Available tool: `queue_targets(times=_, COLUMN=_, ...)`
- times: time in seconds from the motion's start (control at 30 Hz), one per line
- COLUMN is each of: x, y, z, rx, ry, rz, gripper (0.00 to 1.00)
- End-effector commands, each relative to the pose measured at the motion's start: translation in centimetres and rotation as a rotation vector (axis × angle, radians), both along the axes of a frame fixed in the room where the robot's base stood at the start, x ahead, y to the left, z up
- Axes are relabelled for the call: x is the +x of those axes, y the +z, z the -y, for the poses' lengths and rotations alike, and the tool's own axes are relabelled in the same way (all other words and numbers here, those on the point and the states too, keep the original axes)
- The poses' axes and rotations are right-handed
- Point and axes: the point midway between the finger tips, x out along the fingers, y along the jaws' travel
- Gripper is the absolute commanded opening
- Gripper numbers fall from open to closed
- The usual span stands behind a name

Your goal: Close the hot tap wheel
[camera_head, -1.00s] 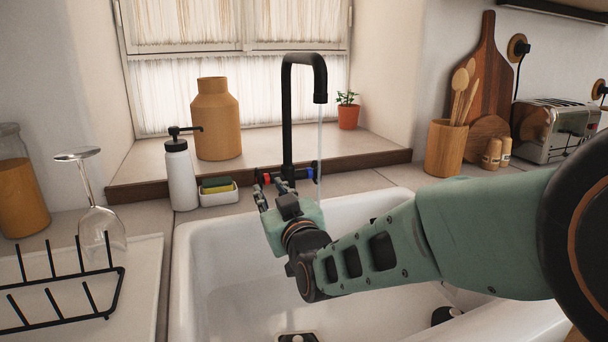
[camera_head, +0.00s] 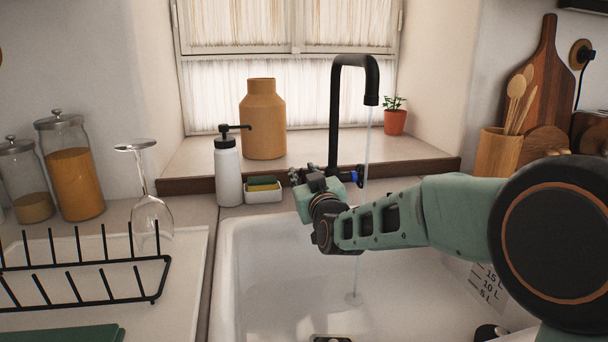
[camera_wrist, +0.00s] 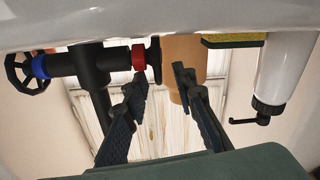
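The black tap (camera_head: 336,115) stands behind the sink, with water running from its spout. Its blue-ringed cold side (camera_head: 358,178) shows right of my gripper (camera_head: 305,178), which hides the red-ringed hot side in the head view. In the wrist view, which looks upside down, the hot tap wheel (camera_wrist: 154,60) is black and edge-on beside a red ring (camera_wrist: 138,58). The blue ring (camera_wrist: 40,66) and cold wheel (camera_wrist: 24,74) are at left. My gripper (camera_wrist: 158,82) is open and empty, its fingertips either side of the hot wheel's line. Contact cannot be told.
A soap bottle (camera_head: 228,172) and a sponge tray (camera_head: 263,192) stand left of my gripper. An orange vase (camera_head: 263,120) is on the sill behind. A wine glass (camera_head: 151,215) and dish rack (camera_head: 90,298) are at left. The sink basin (camera_head: 270,280) is open below.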

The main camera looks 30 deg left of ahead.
Motion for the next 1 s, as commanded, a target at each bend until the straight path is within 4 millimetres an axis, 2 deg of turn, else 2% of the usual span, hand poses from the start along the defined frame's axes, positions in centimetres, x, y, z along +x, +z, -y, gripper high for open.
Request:
queue_targets(times=0.17, x=0.0, y=0.0, z=0.0, rx=0.000, ry=0.000, rz=0.000, gripper=0.24)
queue_targets(times=0.4, x=0.0, y=0.0, z=0.0, rx=0.000, ry=0.000, rz=0.000, gripper=0.00)
queue_targets(times=0.67, x=0.0, y=0.3, z=0.0, rx=-0.007, ry=0.000, rz=-0.006, gripper=0.00)
queue_targets(times=1.0, x=0.4, y=1.1, z=-0.4, rx=-0.113, ry=0.001, rz=-0.132, gripper=0.00)
